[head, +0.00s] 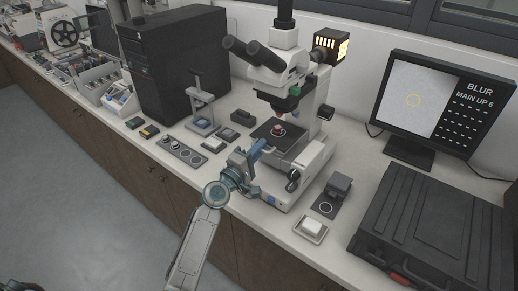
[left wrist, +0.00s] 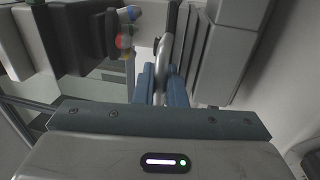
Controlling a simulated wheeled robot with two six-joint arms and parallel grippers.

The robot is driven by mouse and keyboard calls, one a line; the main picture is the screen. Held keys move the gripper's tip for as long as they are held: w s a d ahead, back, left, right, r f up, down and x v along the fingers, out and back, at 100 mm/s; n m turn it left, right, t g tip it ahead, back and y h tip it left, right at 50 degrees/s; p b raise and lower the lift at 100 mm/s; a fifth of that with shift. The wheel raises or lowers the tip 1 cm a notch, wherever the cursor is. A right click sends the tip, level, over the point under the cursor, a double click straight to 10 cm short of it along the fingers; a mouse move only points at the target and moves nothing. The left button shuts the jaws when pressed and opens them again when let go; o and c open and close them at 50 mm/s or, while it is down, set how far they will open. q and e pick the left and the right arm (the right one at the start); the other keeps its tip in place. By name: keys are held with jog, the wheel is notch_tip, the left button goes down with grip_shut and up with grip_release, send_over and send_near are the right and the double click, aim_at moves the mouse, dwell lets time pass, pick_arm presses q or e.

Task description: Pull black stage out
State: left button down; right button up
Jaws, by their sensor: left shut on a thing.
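The black stage (head: 268,132) is a flat dark plate on the microscope, under the objectives, with a small reddish round sample (head: 278,130) on it. My left gripper (head: 257,149) is at the stage's front left edge, its blue fingers closed there. In the left wrist view the fingers (left wrist: 163,85) are shut on a rounded grey piece (left wrist: 163,52), which looks like the stage's handle. The fingers hide the exact contact in the head view. My right gripper does not show.
The microscope (head: 308,100) stands behind the stage. A monitor (head: 420,105) reads "BLUR" and "MAIN UP 6". A black case (head: 440,225) lies at right. A panel with round knobs (head: 180,150) lies left.

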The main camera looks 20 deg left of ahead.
pick_arm(q)
jog(key=r+v, duration=0.1)
jog(key=v, duration=0.7)
jog(key=shift+s, duration=0.25)
jog(key=shift+r, duration=0.15)
jog(key=c, duration=1.6)
grip_release()
jog(key=shift+c, duration=0.2)
jog(key=shift+a, duration=0.1)
jog(key=b+v, duration=0.3)
jog(key=v, duration=0.7)
jog(key=shift+s, duration=0.35)
